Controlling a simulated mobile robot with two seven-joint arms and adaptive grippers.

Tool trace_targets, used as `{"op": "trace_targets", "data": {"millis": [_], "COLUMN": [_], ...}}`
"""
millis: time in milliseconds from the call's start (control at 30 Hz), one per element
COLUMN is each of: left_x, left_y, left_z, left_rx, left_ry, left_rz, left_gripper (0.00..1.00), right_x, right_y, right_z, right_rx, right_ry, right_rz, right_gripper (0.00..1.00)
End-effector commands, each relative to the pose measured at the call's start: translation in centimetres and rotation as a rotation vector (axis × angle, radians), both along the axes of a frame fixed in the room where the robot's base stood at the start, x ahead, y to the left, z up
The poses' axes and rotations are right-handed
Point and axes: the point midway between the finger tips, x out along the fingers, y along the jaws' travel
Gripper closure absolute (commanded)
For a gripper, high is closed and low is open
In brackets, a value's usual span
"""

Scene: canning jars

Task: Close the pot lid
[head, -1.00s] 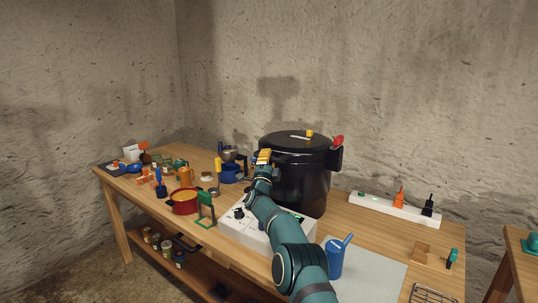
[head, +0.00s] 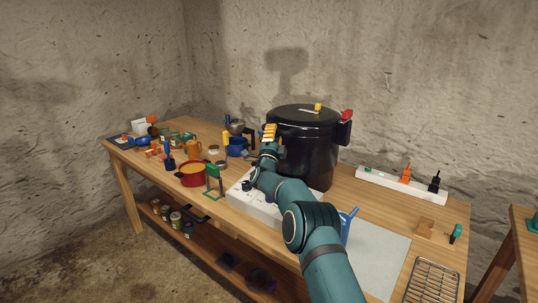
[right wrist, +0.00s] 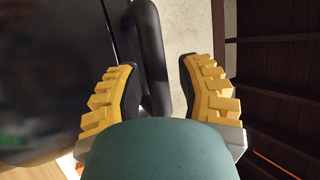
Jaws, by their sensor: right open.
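The large black pot (head: 303,160) stands upright at the back of the wooden table. Its dark lid (head: 290,113) lies on top, with a small yellow piece (head: 318,106) on it and a red knob (head: 347,114) at the right rim. My right gripper (head: 269,132) is at the pot's left side, near rim height. In the right wrist view its yellow fingers (right wrist: 157,85) are spread, with a black handle-like bar (right wrist: 153,50) between them and a gap on the right. Whether the left finger touches the bar cannot be told. My left gripper is out of view.
A white box (head: 262,207) is under my forearm, in front of the pot. A red pot (head: 192,175), a green stand (head: 213,182) and a blue pot (head: 237,147) are to the left. A power strip (head: 390,184) lies right. A blue can (head: 346,228) is partly hidden.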

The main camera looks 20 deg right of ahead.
Motion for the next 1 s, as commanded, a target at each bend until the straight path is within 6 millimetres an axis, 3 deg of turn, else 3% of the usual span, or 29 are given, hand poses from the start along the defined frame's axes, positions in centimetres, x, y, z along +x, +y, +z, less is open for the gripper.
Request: {"op": "trace_targets", "data": {"millis": [700, 1000], "left_x": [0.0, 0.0], "left_y": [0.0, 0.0], "left_z": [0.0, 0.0], "left_rx": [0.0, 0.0], "left_ry": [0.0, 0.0], "left_rz": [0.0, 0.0], "left_gripper": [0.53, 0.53], "right_x": [-6.1, -7.0], "right_y": [4.7, 5.4], "right_z": [-4.0, -4.6], "right_rx": [0.0, 0.0], "right_ry": [0.001, -0.002], "right_rz": [0.003, 0.003], "right_gripper": [0.64, 0.64]}}
